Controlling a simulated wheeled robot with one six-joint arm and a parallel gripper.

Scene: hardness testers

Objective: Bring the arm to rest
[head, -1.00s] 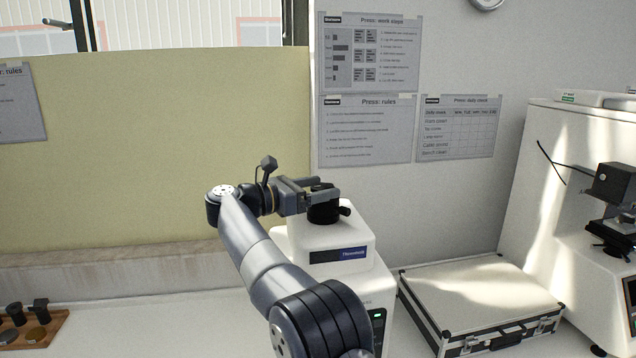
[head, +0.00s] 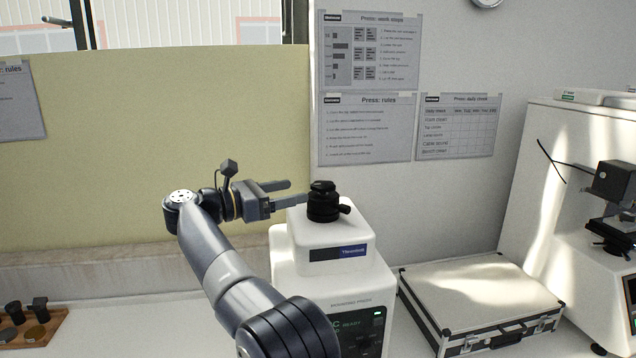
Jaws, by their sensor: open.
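My gripper (head: 297,191) is in the middle of the head view, with its two fingers apart and pointing right. Nothing shows between the fingers. The black knob (head: 324,203) on top of the white mounting press (head: 338,275) is just right of the fingertips. The nearer fingertip looks close to the knob's left side; I cannot tell whether they touch. My arm reaches up from the bottom of the view and bends right at the wrist. The press's dark panel (head: 362,330) with green text shows partly behind my arm.
A silver-edged case (head: 480,295) lies on the bench right of the press. A white tester (head: 560,210) stands at the far right. A wooden rack (head: 40,335) with small dark parts is at the lower left.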

